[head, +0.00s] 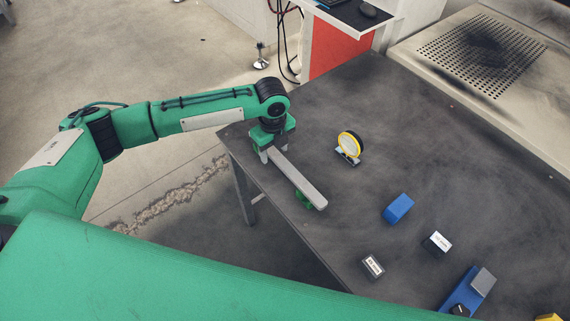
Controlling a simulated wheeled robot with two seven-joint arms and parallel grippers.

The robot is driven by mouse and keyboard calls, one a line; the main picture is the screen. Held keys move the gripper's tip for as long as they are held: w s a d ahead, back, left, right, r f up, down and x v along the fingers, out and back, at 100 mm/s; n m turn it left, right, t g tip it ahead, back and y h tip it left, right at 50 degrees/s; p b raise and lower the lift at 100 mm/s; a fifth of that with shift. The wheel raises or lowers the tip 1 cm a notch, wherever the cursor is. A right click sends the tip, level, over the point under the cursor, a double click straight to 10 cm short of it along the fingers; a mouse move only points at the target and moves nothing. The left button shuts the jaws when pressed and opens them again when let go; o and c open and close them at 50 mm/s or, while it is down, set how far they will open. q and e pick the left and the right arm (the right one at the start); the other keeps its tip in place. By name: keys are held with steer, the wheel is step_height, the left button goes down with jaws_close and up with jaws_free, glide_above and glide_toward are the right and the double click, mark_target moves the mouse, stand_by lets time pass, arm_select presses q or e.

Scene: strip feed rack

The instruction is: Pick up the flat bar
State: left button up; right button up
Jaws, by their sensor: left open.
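The flat bar (299,178) is a long light-grey strip near the table's left edge. It runs diagonally from under my left gripper to lower right, with a green piece (305,202) under its near end. My left gripper (273,152) points down at the bar's far end, with its fingers apart. One finger shows to the left of the bar; whether the fingers touch it I cannot tell. The bar's far end is partly hidden by the gripper. My right gripper is not in view.
On the dark table (330,110) stand a yellow-ringed disc (349,145), a blue block (398,208), a black block with a white label (438,243), a small labelled block (373,266) and a blue fixture (462,296). The table's back area is clear.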

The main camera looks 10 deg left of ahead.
arm_select(q)
jaws_close()
steer(key=shift+r, duration=0.15)
